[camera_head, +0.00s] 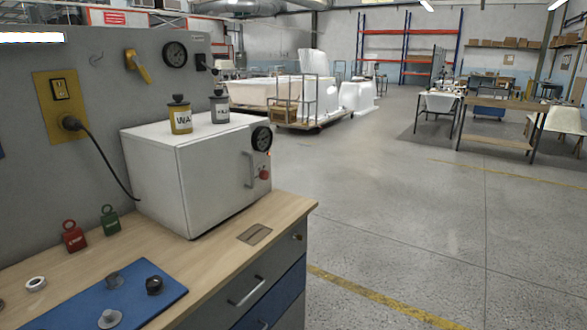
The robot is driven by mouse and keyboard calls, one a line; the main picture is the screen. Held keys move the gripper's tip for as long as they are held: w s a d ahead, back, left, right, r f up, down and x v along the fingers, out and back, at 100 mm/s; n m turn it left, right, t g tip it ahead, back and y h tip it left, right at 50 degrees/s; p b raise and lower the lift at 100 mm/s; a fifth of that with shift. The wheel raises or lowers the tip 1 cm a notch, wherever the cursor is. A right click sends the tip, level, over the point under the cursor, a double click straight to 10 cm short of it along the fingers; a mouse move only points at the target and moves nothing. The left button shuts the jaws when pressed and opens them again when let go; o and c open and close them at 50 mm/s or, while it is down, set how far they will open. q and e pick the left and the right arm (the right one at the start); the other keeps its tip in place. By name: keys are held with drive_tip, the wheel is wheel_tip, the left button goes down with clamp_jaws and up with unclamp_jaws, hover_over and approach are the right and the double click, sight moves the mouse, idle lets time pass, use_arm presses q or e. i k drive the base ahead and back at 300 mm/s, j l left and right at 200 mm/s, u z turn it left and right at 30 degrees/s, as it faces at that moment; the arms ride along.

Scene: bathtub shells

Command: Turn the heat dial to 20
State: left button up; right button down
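A white oven-like box (185,165) stands on the wooden workbench. On its right-hand front face is a round black dial (262,138) with pale marks, seen at a steep angle. A red knob (264,173) sits below it, beside a vertical door handle (249,170). I cannot tell which of the two is the heat dial, and no number can be read. Neither of my grippers is in view.
Two jars (180,115) stand on the box. A power cord runs from a wall socket (69,122). The floor (400,230) right of the bench is clear.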

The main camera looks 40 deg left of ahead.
sight(264, 175)
drive_tip(key=i, duration=2.65)
drive_tip(key=i+u, duration=0.25)
drive_tip(key=u, duration=0.15)
drive_tip(key=i+l+u, duration=0.1)
drive_tip(key=i+u, duration=0.25)
drive_tip(key=i+l+u, duration=0.1)
drive_tip(key=u, duration=0.3)
drive_tip(key=i+l+u, duration=0.2)
drive_tip(key=u, duration=0.15)
drive_tip(key=l, duration=0.1)
